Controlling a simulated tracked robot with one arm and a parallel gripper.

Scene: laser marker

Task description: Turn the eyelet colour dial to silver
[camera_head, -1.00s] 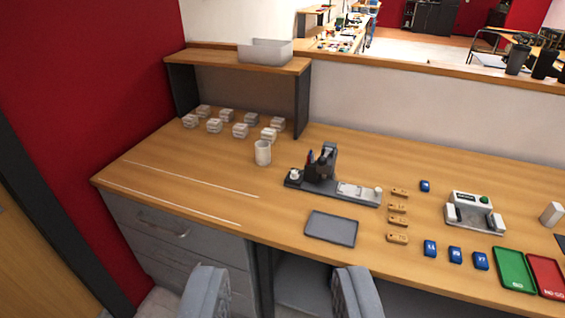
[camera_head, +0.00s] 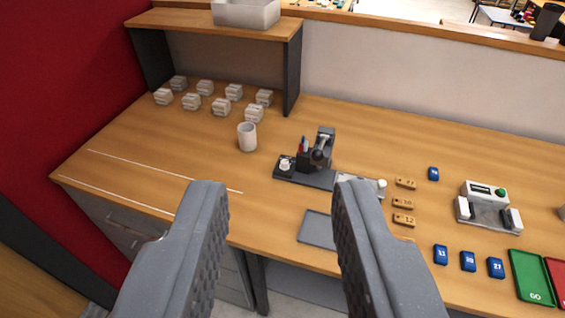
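A small dark machine (camera_head: 318,157) with an upright head stands on a dark base plate on the wooden bench, beyond my fingers. A small white round knob (camera_head: 286,163) sits at the base plate's left end. Another pale knob (camera_head: 381,186) is at its right end, beside a light plate partly hidden by my right finger. I cannot tell which knob is the eyelet colour dial, and no colour marks are readable. My gripper (camera_head: 281,184) is open and empty, its two grey fingers wide apart in the foreground, short of the machine and not touching it.
A white cup (camera_head: 247,136) stands left of the machine. A grey tray (camera_head: 317,231) lies in front. Wooden tags (camera_head: 403,203), blue tags (camera_head: 468,261), a grey device (camera_head: 488,207) and a green tray (camera_head: 531,277) are to the right. Several pale blocks (camera_head: 221,107) sit near the shelf.

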